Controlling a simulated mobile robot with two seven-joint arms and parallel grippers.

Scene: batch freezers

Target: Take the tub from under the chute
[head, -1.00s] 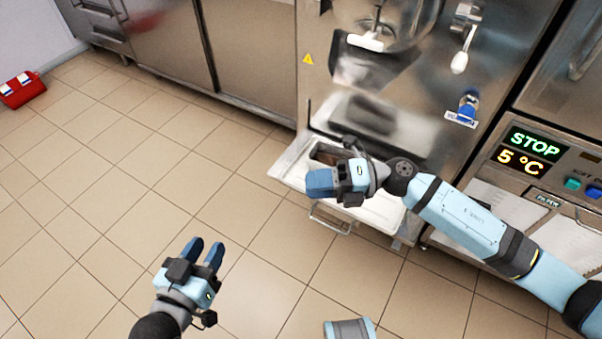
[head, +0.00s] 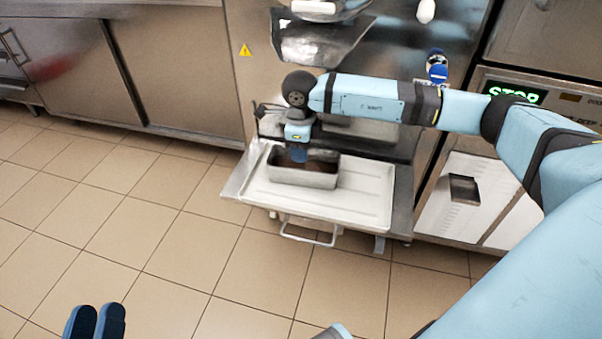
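The tub (head: 303,179) is a grey metal rectangular container with brown contents. It stands upright on a white tray (head: 365,207) below the machine's chute (head: 322,40). My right gripper (head: 299,155) points down at the tub's back part, its blue fingertips over or just inside the rim. The fingers overlap in this view, so I cannot see any gap or whether they touch the tub. My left gripper (head: 94,322) is open and empty at the bottom left edge, over the floor, far from the tub.
The steel machine front (head: 262,95) rises behind the tray. A handle bar (head: 308,238) hangs below the tray's front. The tiled floor at left is clear.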

